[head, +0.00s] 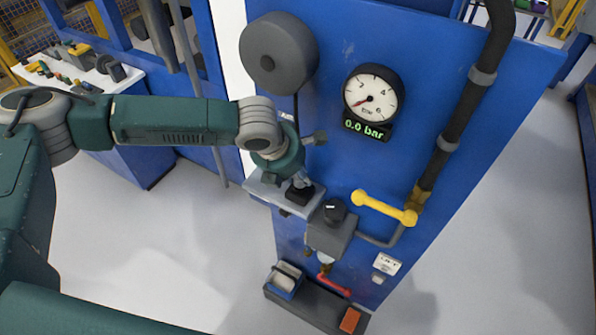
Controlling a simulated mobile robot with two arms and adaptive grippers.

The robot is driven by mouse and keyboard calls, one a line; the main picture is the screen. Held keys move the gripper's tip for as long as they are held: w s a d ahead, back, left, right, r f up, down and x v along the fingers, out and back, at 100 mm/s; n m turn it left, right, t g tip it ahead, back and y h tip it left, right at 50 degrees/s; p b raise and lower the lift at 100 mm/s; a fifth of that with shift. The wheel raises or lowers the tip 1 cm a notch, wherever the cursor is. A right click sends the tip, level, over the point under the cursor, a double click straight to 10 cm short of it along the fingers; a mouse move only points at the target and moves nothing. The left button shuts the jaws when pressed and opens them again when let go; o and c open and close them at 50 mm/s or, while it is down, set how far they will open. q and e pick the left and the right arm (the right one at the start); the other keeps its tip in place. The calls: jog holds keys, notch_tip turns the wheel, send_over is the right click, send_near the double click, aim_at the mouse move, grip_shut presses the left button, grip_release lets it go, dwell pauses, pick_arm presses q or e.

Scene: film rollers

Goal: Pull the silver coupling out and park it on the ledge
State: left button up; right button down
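A small metal fitting (325,258) hangs under a grey box (330,236) with a black knob on the blue panel. It looks like the silver coupling, but it is too small to be sure. A red piece (333,286), hose or handle, runs just below it. The dark grey ledge (300,307) sticks out at the panel's foot. My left gripper (300,192) is up and left of the grey box, beside a light grey plate. Its dark fingertips are bunched and small, so its opening and any contact cannot be made out. My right gripper is not in view.
On the ledge are a blue bin (285,281) at the left and an orange block (350,320) at the right, with bare space between. A yellow lever (385,207) lies across the dark pipe (458,120). The gauge (372,95) display reads 0.0 bar.

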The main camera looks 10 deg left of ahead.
pick_arm(q)
jog(key=shift+f, duration=0.4)
jog(key=o, duration=1.2)
jog(key=shift+o, duration=0.2)
